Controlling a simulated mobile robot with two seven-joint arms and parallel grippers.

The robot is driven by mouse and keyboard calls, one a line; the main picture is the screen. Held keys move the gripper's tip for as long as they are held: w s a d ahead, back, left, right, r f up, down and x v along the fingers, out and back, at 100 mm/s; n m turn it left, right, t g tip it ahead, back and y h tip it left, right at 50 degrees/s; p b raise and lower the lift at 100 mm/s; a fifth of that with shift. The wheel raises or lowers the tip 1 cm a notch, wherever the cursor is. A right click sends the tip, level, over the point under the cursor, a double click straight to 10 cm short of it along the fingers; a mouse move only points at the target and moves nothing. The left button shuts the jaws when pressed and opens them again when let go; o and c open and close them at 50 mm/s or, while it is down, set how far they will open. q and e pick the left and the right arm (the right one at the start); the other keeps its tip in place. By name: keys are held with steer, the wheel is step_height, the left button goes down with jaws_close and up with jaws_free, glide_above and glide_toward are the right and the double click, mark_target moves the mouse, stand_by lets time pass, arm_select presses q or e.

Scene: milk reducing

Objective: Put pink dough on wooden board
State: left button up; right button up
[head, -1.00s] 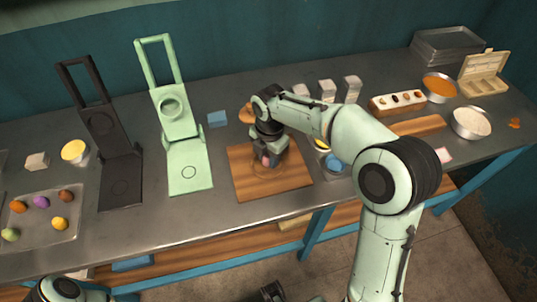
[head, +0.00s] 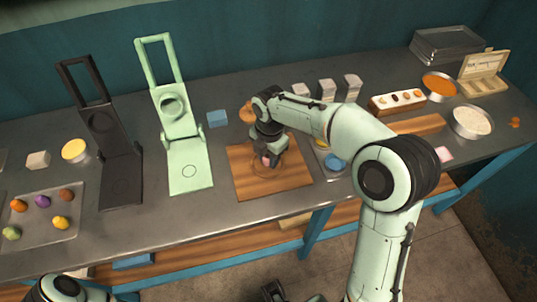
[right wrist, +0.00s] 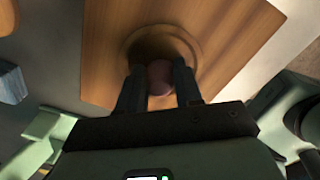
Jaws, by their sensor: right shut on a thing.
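The wooden board (head: 291,183) lies flat on the metal table, with a round groove in its surface. My right gripper (head: 268,161) is over the board's middle, pointing down. It is shut on the pink dough (right wrist: 160,77), a small ball between the two dark fingers in the right wrist view. The dough (head: 266,161) shows only as a small pink spot in the head view. It is over the round groove, and I cannot tell whether it touches the board. My left gripper is not in view.
A green press (head: 188,150) stands left of the board, and a black press (head: 119,165) is further left. A tray (head: 70,225) of several coloured dough balls is at the far left. A blue block (head: 217,118) lies behind the board. Bowls and boxes stand at the right.

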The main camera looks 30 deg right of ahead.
steer(key=shift+f, duration=0.15)
stand_by(0.4)
steer(key=o, duration=1.5)
steer(key=shift+f, duration=0.1)
steer(key=shift+s+d, duration=0.1)
steer(key=shift+s, duration=0.05)
steer(key=shift+c, duration=0.7)
